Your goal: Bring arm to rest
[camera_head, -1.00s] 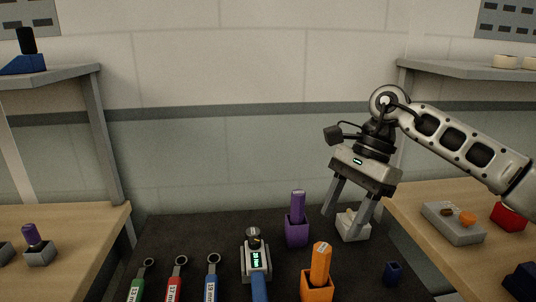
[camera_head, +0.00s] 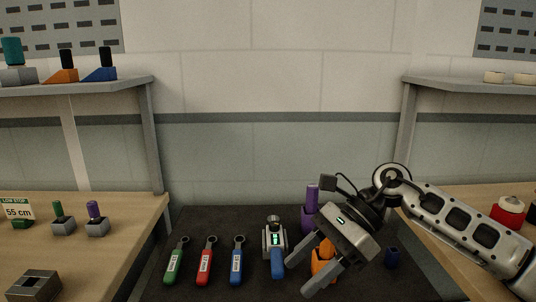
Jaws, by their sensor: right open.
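My right gripper (camera_head: 305,277) comes in from the right in the head view, low over the dark mat (camera_head: 200,222). Its two fingers are apart and point down and to the left. An orange-handled tool in an orange holder (camera_head: 322,263) shows partly behind and between the fingers. I cannot tell whether the fingers touch it. A purple tool in its holder (camera_head: 312,209) stands just behind the gripper. A blue-handled device with a small lit display (camera_head: 275,243) lies just left of the fingers. My left gripper is not in view.
Green (camera_head: 174,262), red (camera_head: 206,261) and blue (camera_head: 237,261) wrenches lie on the mat at left. Shelves flank both sides.

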